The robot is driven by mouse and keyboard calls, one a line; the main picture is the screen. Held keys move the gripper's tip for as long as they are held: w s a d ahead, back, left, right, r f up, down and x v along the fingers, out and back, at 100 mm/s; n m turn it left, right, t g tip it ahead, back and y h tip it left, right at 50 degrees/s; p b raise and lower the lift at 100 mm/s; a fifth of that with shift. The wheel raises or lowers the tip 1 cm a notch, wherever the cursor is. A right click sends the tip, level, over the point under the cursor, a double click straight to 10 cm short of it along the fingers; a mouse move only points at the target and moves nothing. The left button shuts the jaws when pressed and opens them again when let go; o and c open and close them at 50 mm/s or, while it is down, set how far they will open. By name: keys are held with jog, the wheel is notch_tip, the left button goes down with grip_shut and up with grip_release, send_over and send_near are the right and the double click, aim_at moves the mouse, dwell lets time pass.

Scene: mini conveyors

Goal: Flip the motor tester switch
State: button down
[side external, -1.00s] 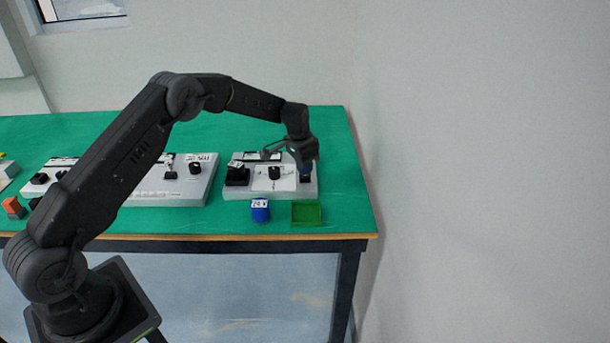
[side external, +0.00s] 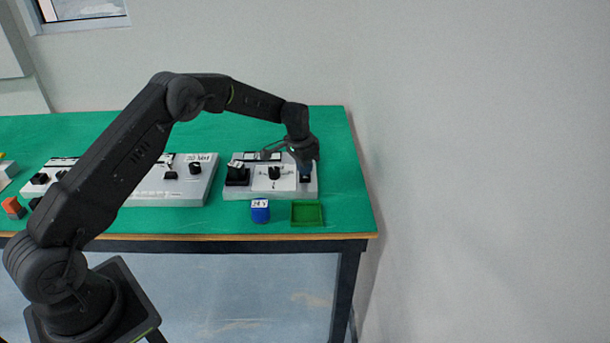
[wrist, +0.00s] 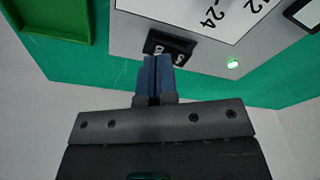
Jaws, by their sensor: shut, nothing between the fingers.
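The motor tester looks to be the grey-white box (side external: 288,194) at the right end of the green table. A black rocker switch (wrist: 168,46) with white lettering is set in its panel near one edge; it also shows at the box's right side in the side external view (side external: 305,179). A small green light (wrist: 232,64) glows on the panel beside it. My gripper (wrist: 157,60) is shut and empty, its blue fingertips right at the switch's near edge. I cannot tell whether they touch it. They cover part of the switch.
A green tray (side external: 307,222) and a blue cube (side external: 260,211) stand in front of the box. A black block (side external: 237,175) and a knob (side external: 274,173) are on its left half. Another grey-white unit (side external: 180,199) stands to the left. The table's right edge is close.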

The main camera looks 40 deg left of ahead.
jog(key=shift+r, duration=3)
notch_tip(320, 180, up, 11)
send_over(305, 178)
jog(key=s+d, duration=0.3)
jog(key=s, duration=0.2)
jog(key=s+d+r+n+t, duration=0.15)
jog(key=s+d+r, duration=0.25)
jog(key=s+r, duration=0.65)
jog(key=s+d+f+t, duration=0.1)
jog(key=s, duration=1.1)
jog(key=s+d+f+n+t, duration=0.1)
jog(key=s+d+f, duration=0.1)
jog(key=s, duration=1)
